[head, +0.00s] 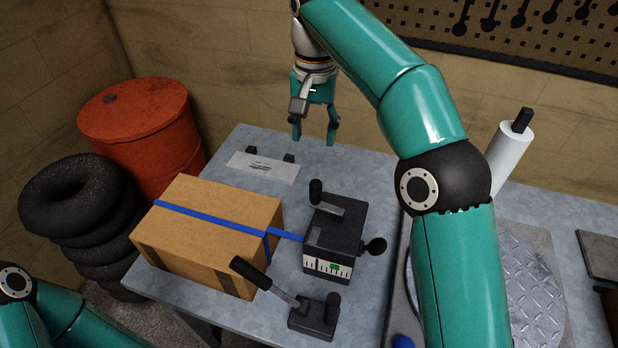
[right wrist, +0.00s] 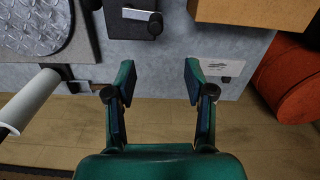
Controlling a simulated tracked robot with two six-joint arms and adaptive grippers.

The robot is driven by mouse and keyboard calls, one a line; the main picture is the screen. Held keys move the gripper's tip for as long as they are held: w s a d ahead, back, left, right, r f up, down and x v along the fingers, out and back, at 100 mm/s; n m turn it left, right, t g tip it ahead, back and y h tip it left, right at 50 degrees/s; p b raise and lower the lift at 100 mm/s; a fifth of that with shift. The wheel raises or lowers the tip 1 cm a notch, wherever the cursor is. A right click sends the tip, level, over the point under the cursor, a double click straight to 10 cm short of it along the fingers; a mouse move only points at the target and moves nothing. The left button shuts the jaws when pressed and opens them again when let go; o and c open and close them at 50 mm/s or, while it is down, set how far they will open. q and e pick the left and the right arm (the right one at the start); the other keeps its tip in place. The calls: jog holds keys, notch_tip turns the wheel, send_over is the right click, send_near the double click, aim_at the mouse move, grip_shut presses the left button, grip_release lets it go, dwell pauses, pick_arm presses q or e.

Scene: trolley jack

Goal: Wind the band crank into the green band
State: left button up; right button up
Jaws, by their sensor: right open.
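The dark crank box (head: 345,222) stands on the grey bench, with the band crank (head: 323,200) on its top and a black knob on its right side. A white scale with the green band (head: 337,267) is on its front face; a pointer is too small to make out. A blue strap (head: 285,235) runs from the box to a cardboard carton. My right gripper (head: 314,140) is open and empty behind the crank, above the bench's far edge. In the right wrist view, its fingers (right wrist: 158,72) are apart and the crank (right wrist: 152,20) shows beyond them. My left gripper is out of view.
The strapped carton (head: 205,225) stands left of the crank box. A lever unit (head: 315,315) sits in front of it. A white card (head: 263,167) lies behind. A round tread plate (head: 525,290) and white roll (head: 510,150) are at right; an orange drum (head: 140,130) and tyres are left.

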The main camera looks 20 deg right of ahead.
jog(key=s+f+b, duration=0.1)
jog(key=s+f, duration=0.1)
jog(key=b, duration=0.2)
send_over(316, 183)
jog(key=f, duration=0.6)
jog(key=shift+w+f, duration=0.1)
jog(key=shift+w, duration=0.3)
jog(key=f, duration=0.4)
jog(key=f+b, duration=0.1)
jog(key=f, duration=0.2)
jog(key=shift+s, duration=0.25)
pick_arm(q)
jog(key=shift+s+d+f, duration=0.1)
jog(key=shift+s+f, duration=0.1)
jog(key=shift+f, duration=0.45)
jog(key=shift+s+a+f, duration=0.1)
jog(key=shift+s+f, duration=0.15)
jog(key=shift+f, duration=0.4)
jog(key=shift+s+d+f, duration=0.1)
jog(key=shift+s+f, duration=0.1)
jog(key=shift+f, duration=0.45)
pick_arm(e)
jog(key=shift+s+f, duration=0.15)
jog(key=shift+f, duration=0.4)
jog(key=shift+c, duration=0.4)
grip_shut()
jog(key=shift+d, duration=0.15)
